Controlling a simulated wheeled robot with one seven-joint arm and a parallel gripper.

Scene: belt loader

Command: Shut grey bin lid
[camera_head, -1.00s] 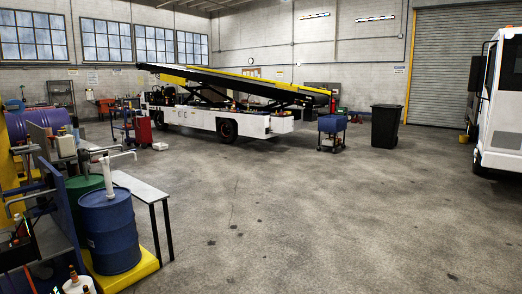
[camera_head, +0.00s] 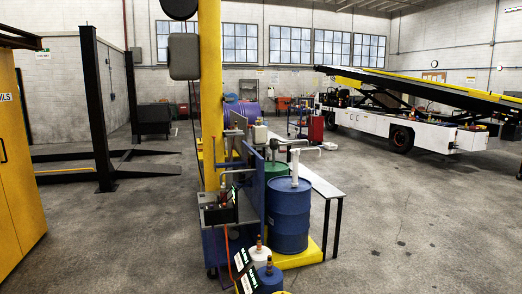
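No grey bin shows in the head view now. A dark box-like shape (camera_head: 154,119) stands far back behind the lift posts, and I cannot tell what it is. My gripper is not in view.
A yellow post (camera_head: 211,90) with a workbench, a blue drum (camera_head: 289,215) and a narrow table (camera_head: 318,183) stands ahead. A yellow cabinet (camera_head: 18,165) is at left, beside a black lift post (camera_head: 96,110). The white belt loader (camera_head: 430,130) is at right. Floor at right front is clear.

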